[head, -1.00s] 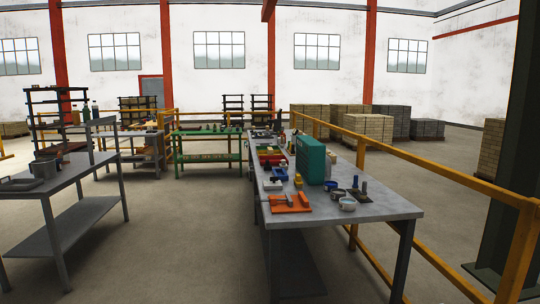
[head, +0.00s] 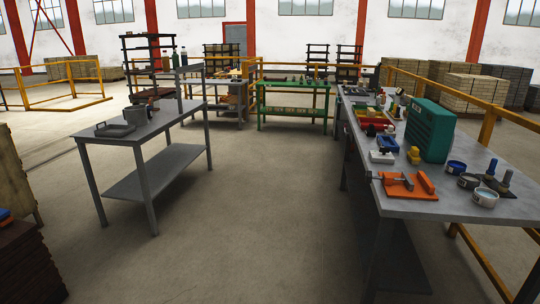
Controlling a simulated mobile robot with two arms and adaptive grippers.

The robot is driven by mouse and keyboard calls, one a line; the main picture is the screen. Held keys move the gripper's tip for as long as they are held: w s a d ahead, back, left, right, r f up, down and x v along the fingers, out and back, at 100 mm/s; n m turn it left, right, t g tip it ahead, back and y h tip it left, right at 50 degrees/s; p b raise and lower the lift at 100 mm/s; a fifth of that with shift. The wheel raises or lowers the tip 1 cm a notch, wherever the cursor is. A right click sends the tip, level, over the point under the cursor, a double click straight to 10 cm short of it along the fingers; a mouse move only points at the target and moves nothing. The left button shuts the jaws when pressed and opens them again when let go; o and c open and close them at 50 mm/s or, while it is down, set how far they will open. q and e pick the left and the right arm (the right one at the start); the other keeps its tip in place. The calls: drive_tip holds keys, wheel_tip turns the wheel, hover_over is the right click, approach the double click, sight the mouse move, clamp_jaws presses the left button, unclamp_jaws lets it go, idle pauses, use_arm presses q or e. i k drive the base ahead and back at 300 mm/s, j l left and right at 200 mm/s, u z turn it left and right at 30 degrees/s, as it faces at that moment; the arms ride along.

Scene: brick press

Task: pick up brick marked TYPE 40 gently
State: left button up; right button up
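No brick with a readable TYPE 40 mark shows in the head view. Stacks of pale bricks or blocks (head: 475,93) stand far off at the back right, too small to read any marking. A dark brown stack (head: 28,262) is cut off at the lower left edge, with a small blue thing (head: 5,214) on top. Neither of my grippers is in view.
A grey workbench (head: 420,208) on the right holds an orange tool, a teal case (head: 422,130) and small tins. A grey two-level table (head: 150,130) stands left. Yellow railings (head: 490,125) run behind the right bench. The floor between (head: 240,210) is clear.

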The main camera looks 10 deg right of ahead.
sight(371, 114)
drive_tip(key=i+l, duration=0.1)
drive_tip(key=i, duration=0.9)
drive_tip(key=i+l, duration=0.15)
drive_tip(key=i, duration=0.85)
drive_tip(key=i+z, duration=0.2)
drive_tip(key=i, duration=0.35)
drive_tip(key=i+z, duration=0.15)
drive_tip(key=i, duration=0.4)
drive_tip(key=i+j+z, duration=0.2)
drive_tip(key=i, duration=0.35)
drive_tip(key=i+j+z, duration=0.2)
drive_tip(key=i, duration=0.35)
